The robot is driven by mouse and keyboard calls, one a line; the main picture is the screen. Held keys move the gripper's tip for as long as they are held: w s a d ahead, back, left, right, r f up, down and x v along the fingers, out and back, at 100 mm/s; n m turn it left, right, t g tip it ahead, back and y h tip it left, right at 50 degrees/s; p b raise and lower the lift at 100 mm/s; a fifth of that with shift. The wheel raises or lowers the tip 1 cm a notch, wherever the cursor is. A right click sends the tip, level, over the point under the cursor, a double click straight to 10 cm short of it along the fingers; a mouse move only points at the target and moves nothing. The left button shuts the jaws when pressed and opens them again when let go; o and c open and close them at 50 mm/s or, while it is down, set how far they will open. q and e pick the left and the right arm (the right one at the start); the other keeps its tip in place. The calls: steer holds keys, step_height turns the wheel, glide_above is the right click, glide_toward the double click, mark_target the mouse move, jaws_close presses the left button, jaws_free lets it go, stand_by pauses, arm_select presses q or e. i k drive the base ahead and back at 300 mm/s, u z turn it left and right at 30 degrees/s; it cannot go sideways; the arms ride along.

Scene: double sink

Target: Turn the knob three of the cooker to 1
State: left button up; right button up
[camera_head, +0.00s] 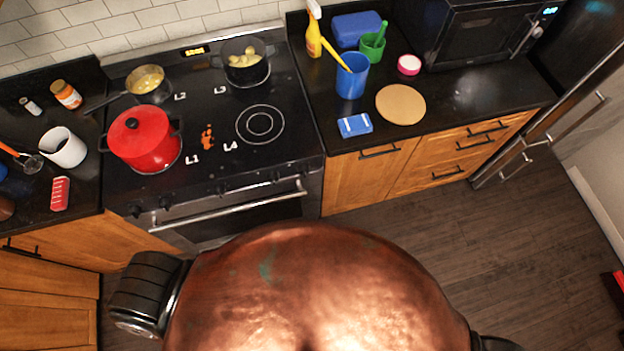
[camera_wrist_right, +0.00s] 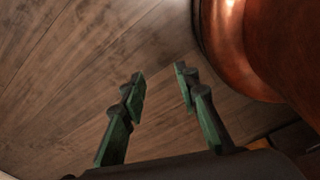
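The black cooker (camera_head: 215,111) stands against the tiled wall in the head view. Its top carries burner marks L1 to L4. Small dark knobs (camera_head: 222,189) line its front edge above the oven handle (camera_head: 240,206). The knobs are too small to read their settings, and I cannot tell which is number three. No gripper shows in the head view. In the right wrist view my right gripper (camera_wrist_right: 159,83) has its green-padded fingers apart, with nothing between them, above the wooden floor. My left gripper is out of view.
A red pot (camera_head: 143,138), a pan (camera_head: 143,82) and a black pot (camera_head: 245,65) stand on the cooker. Counters with clutter flank it. My copper-coloured body fills the bottom of the head view.

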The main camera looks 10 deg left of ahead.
mark_target(272, 177)
steer(key=z, duration=0.85)
steer(key=k, duration=0.85)
steer(key=u, duration=1.2)
steer(key=i, duration=0.5)
